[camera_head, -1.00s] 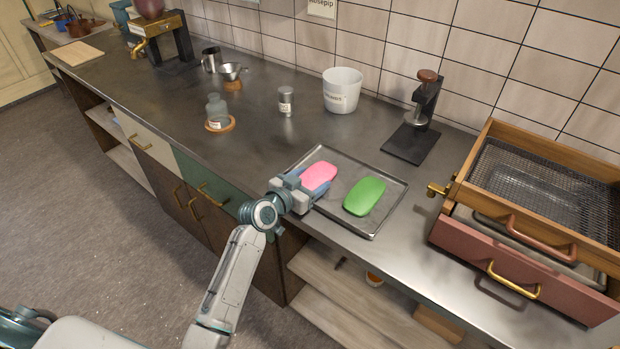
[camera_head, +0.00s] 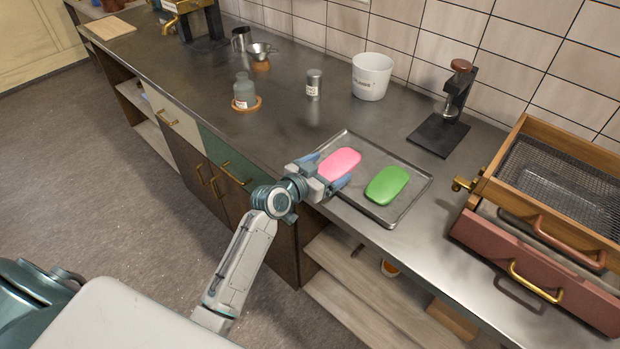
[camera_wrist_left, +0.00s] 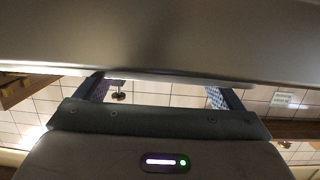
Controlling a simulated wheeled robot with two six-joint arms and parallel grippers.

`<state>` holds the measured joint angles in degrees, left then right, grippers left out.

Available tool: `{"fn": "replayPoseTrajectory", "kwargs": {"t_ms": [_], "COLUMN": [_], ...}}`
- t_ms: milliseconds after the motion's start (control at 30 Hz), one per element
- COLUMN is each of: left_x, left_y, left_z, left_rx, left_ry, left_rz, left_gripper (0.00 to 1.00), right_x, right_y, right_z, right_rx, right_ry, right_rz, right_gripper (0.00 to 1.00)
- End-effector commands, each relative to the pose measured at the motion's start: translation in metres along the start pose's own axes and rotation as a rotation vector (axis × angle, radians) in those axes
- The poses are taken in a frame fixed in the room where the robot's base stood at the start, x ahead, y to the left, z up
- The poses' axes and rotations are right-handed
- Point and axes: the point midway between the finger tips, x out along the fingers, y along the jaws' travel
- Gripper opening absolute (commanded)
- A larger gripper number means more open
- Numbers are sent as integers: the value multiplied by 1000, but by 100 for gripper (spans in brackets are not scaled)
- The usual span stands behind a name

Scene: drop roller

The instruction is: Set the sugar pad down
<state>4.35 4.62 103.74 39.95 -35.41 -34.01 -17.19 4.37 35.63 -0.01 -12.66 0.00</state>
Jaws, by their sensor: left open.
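A pink pad (camera_head: 340,163) and a green pad (camera_head: 387,184) lie side by side on a shallow metal tray (camera_head: 412,200) on the counter. No label shows which one is the sugar pad. My left gripper (camera_head: 328,169) is open at the near left end of the pink pad, with a blue finger on either side of that end. In the left wrist view the two fingers (camera_wrist_left: 162,92) stand wide apart, with a smooth grey surface across the top of the picture. No pad can be made out there. My right gripper is not in view.
A press with a wooden knob (camera_head: 445,115) stands behind the tray, and a white tub (camera_head: 371,76) is behind it to the left. A wooden frame with wire mesh (camera_head: 560,190) is on the right. Open shelves (camera_head: 350,275) lie below the counter edge.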

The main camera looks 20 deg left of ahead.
Motion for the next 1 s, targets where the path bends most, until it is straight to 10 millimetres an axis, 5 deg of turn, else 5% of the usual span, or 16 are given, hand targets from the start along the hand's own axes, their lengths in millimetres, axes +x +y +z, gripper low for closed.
{"fn": "replayPoseTrajectory", "kwargs": {"t_ms": [400, 1000], "left_x": [-83, -95], "left_y": [0, 0], "left_z": [2, 0], "left_rx": [3, -1], "left_ry": [-2, 0], "left_rz": [0, 1], "left_gripper": [89, 89], "right_x": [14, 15], "right_y": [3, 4], "right_z": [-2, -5], "right_rx": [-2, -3], "right_ry": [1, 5], "right_rz": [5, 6], "right_gripper": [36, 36]}}
